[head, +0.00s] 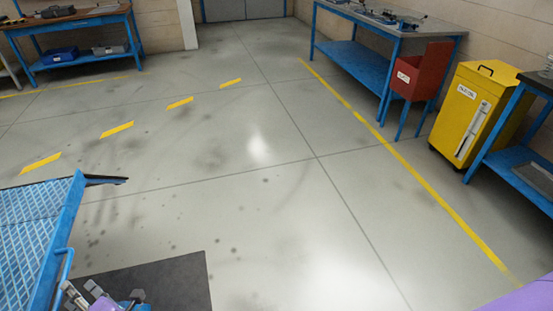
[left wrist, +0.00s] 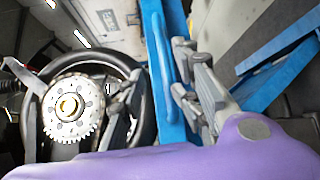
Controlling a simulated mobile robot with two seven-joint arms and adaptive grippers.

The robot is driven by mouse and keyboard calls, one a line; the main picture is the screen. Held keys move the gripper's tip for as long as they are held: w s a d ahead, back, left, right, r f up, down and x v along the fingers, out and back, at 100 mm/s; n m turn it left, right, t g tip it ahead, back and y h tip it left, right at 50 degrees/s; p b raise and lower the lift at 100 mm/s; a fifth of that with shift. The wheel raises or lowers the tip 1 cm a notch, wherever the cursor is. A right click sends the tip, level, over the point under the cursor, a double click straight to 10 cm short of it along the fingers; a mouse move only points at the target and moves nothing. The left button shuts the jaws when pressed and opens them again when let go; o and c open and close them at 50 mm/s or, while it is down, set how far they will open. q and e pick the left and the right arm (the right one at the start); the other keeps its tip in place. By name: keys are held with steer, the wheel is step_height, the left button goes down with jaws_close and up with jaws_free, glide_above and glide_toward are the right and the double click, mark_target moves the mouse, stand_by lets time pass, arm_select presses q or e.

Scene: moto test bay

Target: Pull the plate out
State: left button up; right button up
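A blue lift platform (head: 28,228) with a diamond-tread top stands at the left of the head view. A bent blue handle (head: 63,272) is on its near right edge; it also shows in the left wrist view (left wrist: 165,48), along a blue bar. Which part is the plate I cannot tell for sure. My left gripper (head: 84,290) is at the bottom left, close to the handle's lower end. In the left wrist view its grey fingers (left wrist: 158,68) are spread to either side of the handle and bar. Contact is not clear. My right gripper is out of view.
A wheel with a toothed sprocket (left wrist: 68,108) is close on the left in the left wrist view. A dark mat (head: 175,283) lies on the floor. A yellow cabinet (head: 470,110), red bin (head: 425,72) and blue workbench (head: 365,65) stand right. The middle floor is clear.

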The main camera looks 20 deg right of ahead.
mark_target(62, 279)
arm_select(q)
steer(key=x, duration=0.8)
steer(key=shift+s+a+f, duration=0.1)
steer(key=shift+f, duration=0.25)
steer(key=shift+c, duration=0.5)
jaws_close()
